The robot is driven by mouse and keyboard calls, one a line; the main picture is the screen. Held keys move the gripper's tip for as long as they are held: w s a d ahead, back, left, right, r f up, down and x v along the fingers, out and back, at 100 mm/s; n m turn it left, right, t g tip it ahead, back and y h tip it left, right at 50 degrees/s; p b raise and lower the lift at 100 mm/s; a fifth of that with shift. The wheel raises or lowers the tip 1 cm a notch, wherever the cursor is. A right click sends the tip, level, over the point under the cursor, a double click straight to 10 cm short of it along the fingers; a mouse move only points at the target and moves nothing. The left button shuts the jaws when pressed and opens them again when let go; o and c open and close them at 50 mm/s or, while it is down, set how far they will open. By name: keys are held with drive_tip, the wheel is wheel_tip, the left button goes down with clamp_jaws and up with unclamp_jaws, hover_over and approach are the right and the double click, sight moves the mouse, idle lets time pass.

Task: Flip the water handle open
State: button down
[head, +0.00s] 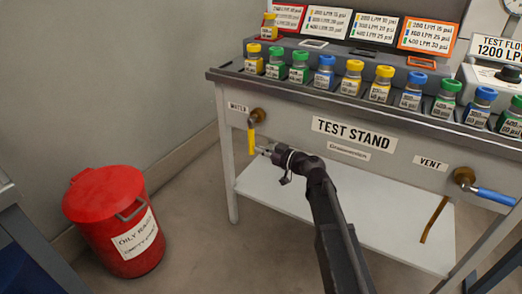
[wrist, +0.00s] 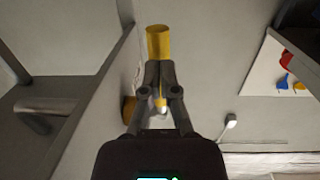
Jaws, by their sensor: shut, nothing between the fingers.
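The water handle (head: 251,141) is a yellow lever hanging straight down from a brass valve (head: 257,115) under the WATER label (head: 238,107) on the test stand's front. My gripper (head: 262,150) is at the handle's lower part, just right of it in the head view. In the wrist view the yellow handle (wrist: 158,42) shows past the tips of my shut gripper (wrist: 159,66), with a little yellow between the fingers farther back. The brass valve (wrist: 129,108) is left of the fingers. Whether the fingers touch the handle I cannot tell.
The vent valve (head: 464,178) with its blue handle (head: 494,196) is at the stand's right. Several capped bottles line the top. A red oily-rag bin (head: 112,218) stands on the floor at left. A pale shelf (head: 280,194) lies below; the floor between bin and stand is clear.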

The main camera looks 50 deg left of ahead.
drive_tip(key=w+d+f+b, duration=0.1)
drive_tip(key=d, duration=0.5)
drive_tip(key=w+d+f+b, duration=0.1)
drive_tip(key=w+d, duration=0.1)
drive_tip(key=d, duration=0.4)
drive_tip(key=shift+w+d+f+b, duration=0.2)
drive_tip(key=shift+f+b, duration=0.15)
drive_tip(key=shift+d, duration=0.1)
